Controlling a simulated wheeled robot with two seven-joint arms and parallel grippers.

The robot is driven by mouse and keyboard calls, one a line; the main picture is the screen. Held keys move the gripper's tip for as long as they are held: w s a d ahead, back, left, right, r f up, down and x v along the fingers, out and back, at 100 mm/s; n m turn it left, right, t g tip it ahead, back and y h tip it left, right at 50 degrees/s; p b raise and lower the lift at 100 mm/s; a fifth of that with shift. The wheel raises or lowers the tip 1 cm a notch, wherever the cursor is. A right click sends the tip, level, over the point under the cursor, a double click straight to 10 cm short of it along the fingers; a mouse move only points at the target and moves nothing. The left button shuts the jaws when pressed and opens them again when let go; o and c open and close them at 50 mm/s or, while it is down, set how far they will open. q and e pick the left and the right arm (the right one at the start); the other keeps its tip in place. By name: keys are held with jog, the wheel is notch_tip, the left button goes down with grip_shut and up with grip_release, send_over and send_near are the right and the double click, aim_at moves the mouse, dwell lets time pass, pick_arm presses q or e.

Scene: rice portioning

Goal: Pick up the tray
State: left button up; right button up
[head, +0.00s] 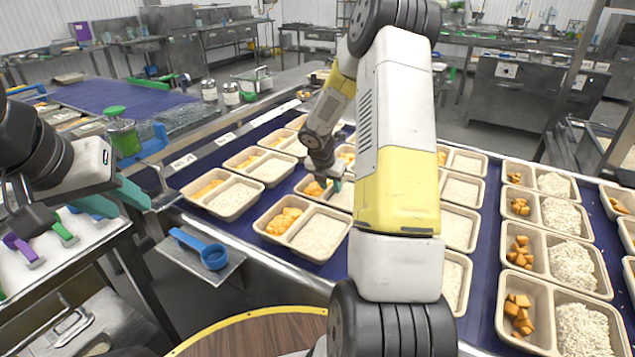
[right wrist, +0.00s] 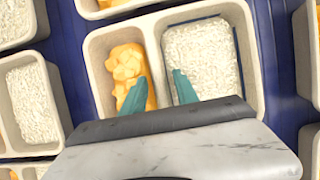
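A beige two-compartment tray (right wrist: 94,75) lies under my right gripper (right wrist: 160,82). Its left compartment holds orange chunks (right wrist: 126,62) and its right one white rice (right wrist: 200,55), in the right wrist view. My right gripper is open, its teal fingers either side of the tray's divider (right wrist: 155,50). I cannot tell whether they touch it. In the head view my right gripper (head: 331,184) is low over the trays, and my arm hides much of that area. My left gripper (head: 133,204) is open and empty at the left, away from the trays.
Several similar filled trays stand in rows on the blue belt (head: 480,265). A blue scoop (head: 212,256) lies on a small metal shelf at the left. A green-lidded jar (head: 122,135) stands behind my left gripper. A round wooden top (head: 260,335) is at the front.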

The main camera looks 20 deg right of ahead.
aim_at(331, 186)
grip_shut()
jog(key=shift+r, duration=0.15)
notch_tip(331, 186, up, 9)
jog(key=shift+r, duration=0.1)
jog(key=shift+f, duration=2.35)
